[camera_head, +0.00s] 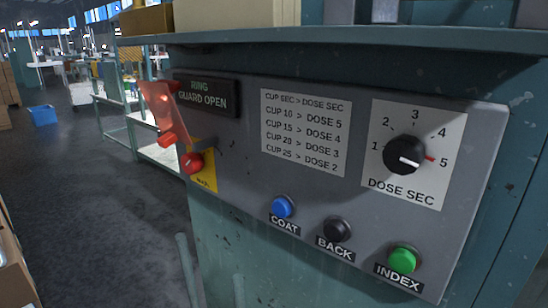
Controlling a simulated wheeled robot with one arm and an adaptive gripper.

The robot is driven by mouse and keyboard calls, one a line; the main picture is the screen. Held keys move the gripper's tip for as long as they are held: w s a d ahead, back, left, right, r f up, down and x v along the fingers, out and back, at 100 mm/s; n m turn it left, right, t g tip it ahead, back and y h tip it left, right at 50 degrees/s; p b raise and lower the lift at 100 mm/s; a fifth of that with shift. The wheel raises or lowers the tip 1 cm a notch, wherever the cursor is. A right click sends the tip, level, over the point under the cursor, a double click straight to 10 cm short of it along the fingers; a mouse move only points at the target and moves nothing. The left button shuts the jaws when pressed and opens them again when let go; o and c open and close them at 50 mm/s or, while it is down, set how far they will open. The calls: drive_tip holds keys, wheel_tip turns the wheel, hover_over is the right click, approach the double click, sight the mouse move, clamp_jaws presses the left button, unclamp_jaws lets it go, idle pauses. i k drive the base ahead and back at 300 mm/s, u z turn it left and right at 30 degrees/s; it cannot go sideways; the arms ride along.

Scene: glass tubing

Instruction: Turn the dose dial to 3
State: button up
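The dose dial is a round black knob (398,148) on a white plate marked "DOSE SEC" (400,187), at the right of the grey control panel (240,150). Numbers 1 to 5 run in an arc from the left, over the top, to the right, with 3 at the top. The knob's white pointer line lies toward the right, at about 5. A small red mark (429,158) shows at the knob's right edge, beside 5.
Below are blue COAT (283,207), black BACK (337,230) and green INDEX (402,260) buttons. A chart (304,133) pairs cup seconds with doses. A sign (207,95) reads "RING GUARD OPEN". A red knob (191,162) and orange-red guard (160,105) stick out left. Floor (90,190) at left is open.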

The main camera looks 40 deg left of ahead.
sight(403, 154)
drive_tip(key=u, duration=2.15)
drive_tip(key=k, duration=0.55)
drive_tip(key=u, duration=1)
drive_tip(key=k, duration=0.8)
drive_tip(key=u, duration=0.2)
drive_tip(key=i, duration=0.65)
drive_tip(key=u, duration=0.05)
